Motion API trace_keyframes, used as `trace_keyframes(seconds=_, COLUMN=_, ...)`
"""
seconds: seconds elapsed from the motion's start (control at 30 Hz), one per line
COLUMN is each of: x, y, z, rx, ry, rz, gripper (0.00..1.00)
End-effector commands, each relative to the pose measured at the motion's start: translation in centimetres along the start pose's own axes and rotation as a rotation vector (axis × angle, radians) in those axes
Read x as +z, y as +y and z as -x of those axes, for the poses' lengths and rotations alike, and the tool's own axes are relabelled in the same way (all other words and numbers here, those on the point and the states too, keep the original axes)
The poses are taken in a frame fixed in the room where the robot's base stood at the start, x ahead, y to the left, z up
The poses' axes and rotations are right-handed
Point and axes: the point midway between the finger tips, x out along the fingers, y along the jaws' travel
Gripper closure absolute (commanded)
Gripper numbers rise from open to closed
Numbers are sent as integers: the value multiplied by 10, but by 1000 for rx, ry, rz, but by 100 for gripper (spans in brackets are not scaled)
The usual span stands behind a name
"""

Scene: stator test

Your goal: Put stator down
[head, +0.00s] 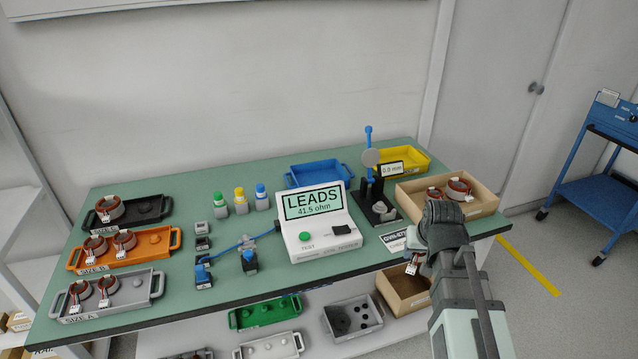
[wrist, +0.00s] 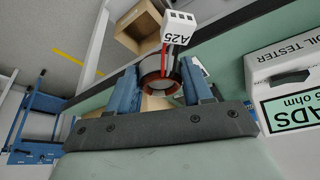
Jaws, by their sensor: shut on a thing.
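My gripper (wrist: 160,84) is shut on a stator (wrist: 159,68), a dark ring with copper-red windings, held between its two blue fingers in the wrist view. A white connector (wrist: 183,27) marked A25 hangs from it on red and black leads. In the head view my gripper (head: 432,250) is over the right front edge of the bench, and the connector (head: 412,268) shows beside it; most of the held stator is hidden there. Other stators sit in the grey tray (head: 158,284), the orange tray (head: 175,240), the black tray (head: 164,206) and the cardboard box (head: 484,210).
The coil tester (head: 318,240) reads LEADS 41.5 ohm. A gauge stand (head: 369,185) reading 0.0 mm is behind my gripper. An empty-looking blue tray (head: 320,174) and a yellow tray (head: 405,160) are at the back. Coloured-cap bottles (head: 240,206) and small blocks stand mid-bench. Bins fill the lower shelf.

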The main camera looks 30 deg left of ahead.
Motion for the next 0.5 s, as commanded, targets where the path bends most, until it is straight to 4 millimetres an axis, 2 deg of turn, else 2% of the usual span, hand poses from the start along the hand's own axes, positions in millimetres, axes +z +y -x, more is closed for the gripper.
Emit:
trace_keyframes(seconds=0.03, x=5, y=17, z=0, rx=10, ry=0, rz=-25, gripper=90)
trace_keyframes(seconds=0.1, x=9, y=37, z=0, rx=23, ry=0, rz=-55, gripper=90)
trace_keyframes(seconds=0.5, x=35, y=148, z=3, rx=93, ry=1, rz=-225, gripper=90)
